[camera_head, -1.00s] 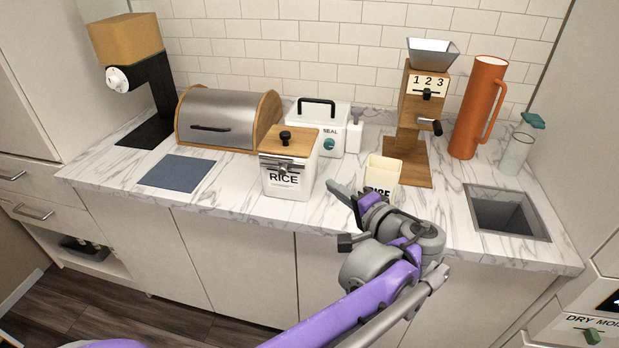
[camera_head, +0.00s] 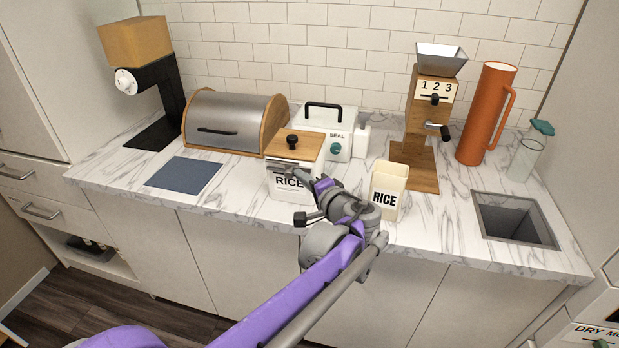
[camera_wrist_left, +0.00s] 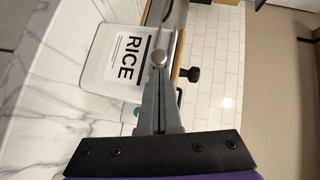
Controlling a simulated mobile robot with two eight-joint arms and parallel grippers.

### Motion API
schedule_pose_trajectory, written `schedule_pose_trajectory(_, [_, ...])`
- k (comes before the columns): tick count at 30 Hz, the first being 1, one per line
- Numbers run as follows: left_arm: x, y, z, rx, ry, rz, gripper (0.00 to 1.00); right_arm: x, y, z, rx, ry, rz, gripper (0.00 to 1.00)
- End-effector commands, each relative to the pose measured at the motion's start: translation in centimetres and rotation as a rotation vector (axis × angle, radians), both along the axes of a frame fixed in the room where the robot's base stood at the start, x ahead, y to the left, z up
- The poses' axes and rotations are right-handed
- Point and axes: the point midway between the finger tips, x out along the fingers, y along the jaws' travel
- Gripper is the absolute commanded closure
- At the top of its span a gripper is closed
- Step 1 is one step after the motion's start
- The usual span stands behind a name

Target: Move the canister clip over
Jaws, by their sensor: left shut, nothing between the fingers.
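The white canister (camera_head: 290,189) with a RICE label, wooden lid and black knob (camera_head: 292,142) stands on the marble counter. Its metal clip runs across the front below the lid, and my gripper partly hides it in the head view. In the left wrist view the canister (camera_wrist_left: 100,75) lies sideways, with the clip's bar (camera_wrist_left: 176,38) along the lid edge and a round metal end (camera_wrist_left: 160,58). My left gripper (camera_head: 283,171) is shut and empty, its fingertips (camera_wrist_left: 158,75) at that round end. Whether they touch cannot be told. My right gripper is out of view.
A cream open RICE box (camera_head: 389,190) stands right of my gripper. Behind are a white sealer (camera_head: 325,132), a steel bread bin (camera_head: 225,115) and a wooden grinder (camera_head: 420,110). A sink opening (camera_head: 512,218) lies right. The counter front between canister and mat (camera_head: 184,174) is clear.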

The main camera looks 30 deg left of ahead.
Motion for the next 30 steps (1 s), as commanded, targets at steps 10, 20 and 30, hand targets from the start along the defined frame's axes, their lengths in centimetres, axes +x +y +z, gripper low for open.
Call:
schedule_pose_trajectory(10, [-0.2, 0.8, 0.1, 0.0, -0.001, 0.003, 1.0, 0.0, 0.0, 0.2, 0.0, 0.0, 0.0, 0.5])
schedule_pose_trajectory(20, [-1.1, 4.1, 0.0, -0.001, -0.001, 0.001, 1.0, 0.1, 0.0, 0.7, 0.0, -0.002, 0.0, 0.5])
schedule_pose_trajectory(30, [-1.0, 4.0, 0.1, 0.0, 0.0, 0.001, 1.0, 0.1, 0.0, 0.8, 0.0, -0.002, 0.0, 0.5])
